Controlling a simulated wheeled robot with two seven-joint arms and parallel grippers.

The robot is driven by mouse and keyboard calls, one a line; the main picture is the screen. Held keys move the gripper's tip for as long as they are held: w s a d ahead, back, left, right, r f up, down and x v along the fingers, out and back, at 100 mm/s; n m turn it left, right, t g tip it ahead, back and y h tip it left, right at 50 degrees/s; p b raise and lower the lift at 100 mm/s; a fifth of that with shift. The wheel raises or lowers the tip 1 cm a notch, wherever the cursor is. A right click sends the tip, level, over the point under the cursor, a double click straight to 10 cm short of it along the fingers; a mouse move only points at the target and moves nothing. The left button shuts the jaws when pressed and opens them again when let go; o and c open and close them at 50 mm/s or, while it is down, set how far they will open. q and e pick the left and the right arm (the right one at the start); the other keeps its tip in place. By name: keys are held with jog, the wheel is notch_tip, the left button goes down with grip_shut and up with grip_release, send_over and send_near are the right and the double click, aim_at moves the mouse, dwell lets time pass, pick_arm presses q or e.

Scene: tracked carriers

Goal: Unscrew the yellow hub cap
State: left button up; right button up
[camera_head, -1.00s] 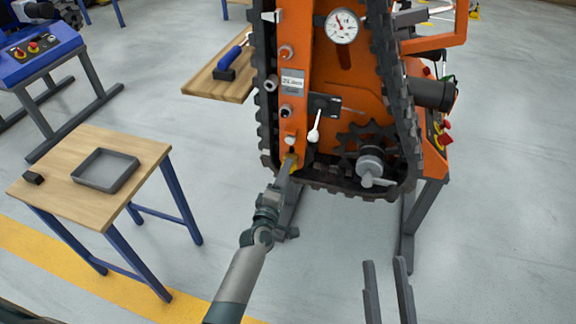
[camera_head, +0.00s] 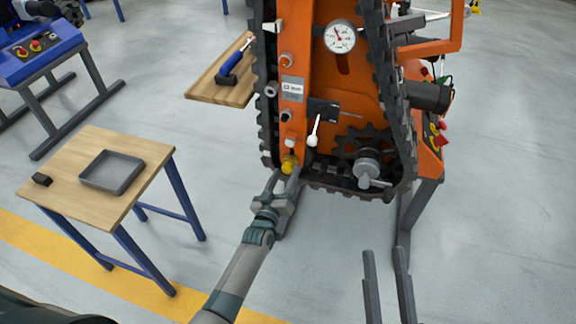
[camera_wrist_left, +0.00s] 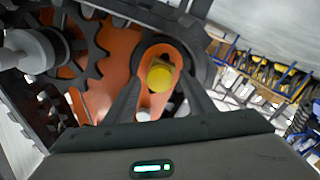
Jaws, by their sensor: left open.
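The yellow hub cap (camera_head: 289,166) sits at the lower end of the orange carrier's side beam (camera_head: 291,110), inside the track. In the left wrist view the cap (camera_wrist_left: 160,76) is on an orange mount, straight ahead. My left gripper (camera_head: 284,176) is open just below the cap in the head view, its fingers spread. In the left wrist view the fingers stand on either side of the cap; I cannot tell whether they touch it. My right gripper (camera_head: 386,278) is open and empty at the bottom of the head view, away from the carrier.
A wooden table with a grey tray (camera_head: 112,172) and a small black block (camera_head: 42,180) stands at the left. The black track (camera_head: 262,110) and a toothed sprocket (camera_head: 352,150) are near the cap. Open floor lies in front.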

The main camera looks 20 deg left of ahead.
pick_arm(q)
jog(key=m, duration=0.1)
jog(key=m+p, duration=0.1)
jog(key=m, duration=0.1)
jog(key=shift+r+m, duration=0.2)
jog(key=shift+m, duration=0.1)
jog(key=shift+f+m, duration=0.15)
jog(key=shift+m, duration=0.95)
pick_arm(e)
jog(key=shift+r, duration=0.9)
jog(key=shift+r, duration=0.15)
pick_arm(q)
jog(key=c, duration=0.9)
